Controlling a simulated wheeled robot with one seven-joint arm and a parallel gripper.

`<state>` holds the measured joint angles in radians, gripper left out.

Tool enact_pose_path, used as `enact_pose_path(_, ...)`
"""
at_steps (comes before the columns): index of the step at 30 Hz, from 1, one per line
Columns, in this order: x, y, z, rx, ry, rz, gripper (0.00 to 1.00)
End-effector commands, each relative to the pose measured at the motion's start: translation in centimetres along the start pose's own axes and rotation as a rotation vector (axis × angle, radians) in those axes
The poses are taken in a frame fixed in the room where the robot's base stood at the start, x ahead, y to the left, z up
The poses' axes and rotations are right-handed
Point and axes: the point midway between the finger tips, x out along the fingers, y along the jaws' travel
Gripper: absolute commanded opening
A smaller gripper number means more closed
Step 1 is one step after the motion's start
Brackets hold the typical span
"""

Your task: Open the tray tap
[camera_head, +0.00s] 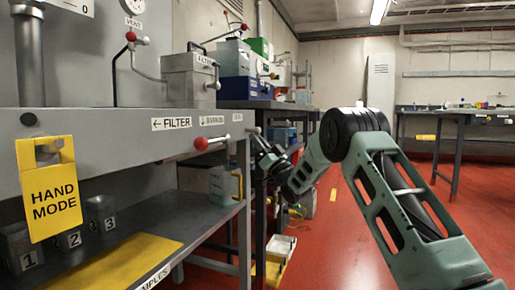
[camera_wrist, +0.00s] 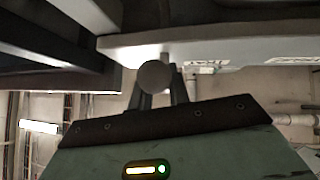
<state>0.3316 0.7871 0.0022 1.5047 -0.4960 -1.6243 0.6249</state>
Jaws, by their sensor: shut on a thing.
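My gripper (camera_head: 257,142) reaches to the right end of the grey bench (camera_head: 90,150) in the head view. In the wrist view my gripper (camera_wrist: 162,88) has its two dark fingers shut on a round grey knob (camera_wrist: 154,76) just below the bench edge. I cannot tell for sure whether this knob is the tray tap. A lever with a red ball end (camera_head: 201,143) sticks out of the bench front, left of my gripper and apart from it. The fingertips are small in the head view and partly hidden behind the knob in the wrist view.
A yellow HAND MODE tag (camera_head: 52,200) hangs on the bench front. Red floor (camera_head: 340,250) is open to the right.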

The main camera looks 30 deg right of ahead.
Motion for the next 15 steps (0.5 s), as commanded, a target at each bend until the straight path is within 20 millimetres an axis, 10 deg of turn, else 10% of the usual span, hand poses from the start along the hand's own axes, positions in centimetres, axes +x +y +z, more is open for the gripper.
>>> enact_pose_path(15, -0.01, 0.0, 0.76, -0.057, 0.007, -0.069, 0.0)
